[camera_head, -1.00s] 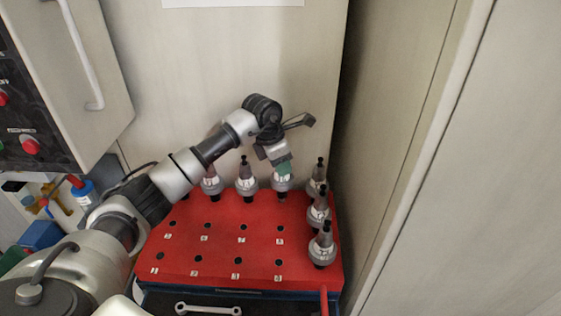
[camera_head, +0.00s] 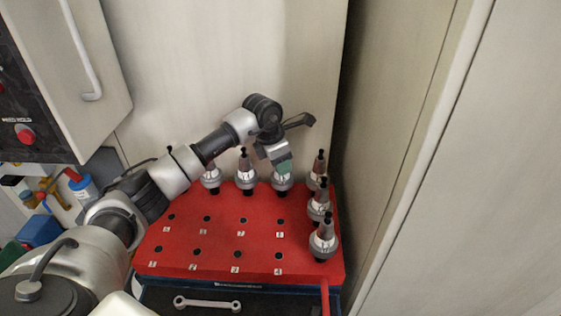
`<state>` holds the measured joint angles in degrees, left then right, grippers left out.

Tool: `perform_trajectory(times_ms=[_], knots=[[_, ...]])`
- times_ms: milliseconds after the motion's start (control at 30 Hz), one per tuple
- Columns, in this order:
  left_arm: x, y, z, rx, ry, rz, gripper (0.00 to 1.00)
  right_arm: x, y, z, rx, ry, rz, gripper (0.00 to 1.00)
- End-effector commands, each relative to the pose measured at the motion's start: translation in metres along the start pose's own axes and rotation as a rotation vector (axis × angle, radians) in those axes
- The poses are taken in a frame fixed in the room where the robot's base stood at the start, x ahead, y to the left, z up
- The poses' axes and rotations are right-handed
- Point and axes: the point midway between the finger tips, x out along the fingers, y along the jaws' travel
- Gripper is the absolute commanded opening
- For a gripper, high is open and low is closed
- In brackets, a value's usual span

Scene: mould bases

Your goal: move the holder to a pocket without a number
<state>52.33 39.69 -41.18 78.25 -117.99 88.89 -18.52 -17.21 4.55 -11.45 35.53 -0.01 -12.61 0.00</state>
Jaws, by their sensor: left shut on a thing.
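Several grey metal tool holders with black tips stand in a red pocket board (camera_head: 150,262). A back row includes one holder (camera_head: 245,175) in the middle and one (camera_head: 210,179) to its left. Along the right edge stand a far holder (camera_head: 317,172), a middle holder (camera_head: 319,205) and a front holder (camera_head: 322,240). My left gripper (camera_head: 283,170) is shut on the holder (camera_head: 282,183) at the right of the back row and hides its top. That holder is upright at the board; I cannot tell if it is lifted. My right gripper is not in view.
Two rows of empty holes with small number labels, such as one hole (camera_head: 279,256), fill the board's front. A pale wall (camera_head: 430,170) stands close on the right, a control panel (camera_head: 25,110) at left.

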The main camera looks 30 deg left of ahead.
Motion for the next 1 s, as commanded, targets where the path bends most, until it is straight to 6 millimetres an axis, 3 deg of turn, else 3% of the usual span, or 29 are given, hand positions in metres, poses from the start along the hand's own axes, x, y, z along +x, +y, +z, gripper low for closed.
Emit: perform_trajectory(times_ms=[167,200,367,700,833,1000], knots=[[-0.003,0.001,0.002,-0.001,-0.007,0.003,0.0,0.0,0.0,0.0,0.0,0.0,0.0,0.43],[-0.003,0.001,0.002,-0.001,-0.007,0.003,0.41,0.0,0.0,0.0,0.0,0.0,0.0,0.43],[-0.001,0.0,0.001,-0.001,-0.005,0.002,0.66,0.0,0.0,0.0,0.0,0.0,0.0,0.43],[-0.001,0.0,-0.001,-0.001,0.003,0.0,0.67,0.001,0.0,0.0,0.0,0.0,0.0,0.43],[-0.018,0.001,0.0,-0.002,-0.001,0.003,0.67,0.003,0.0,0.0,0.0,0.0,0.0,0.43],[-0.054,0.001,0.0,0.0,-0.004,0.005,0.67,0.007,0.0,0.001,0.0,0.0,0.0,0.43]])
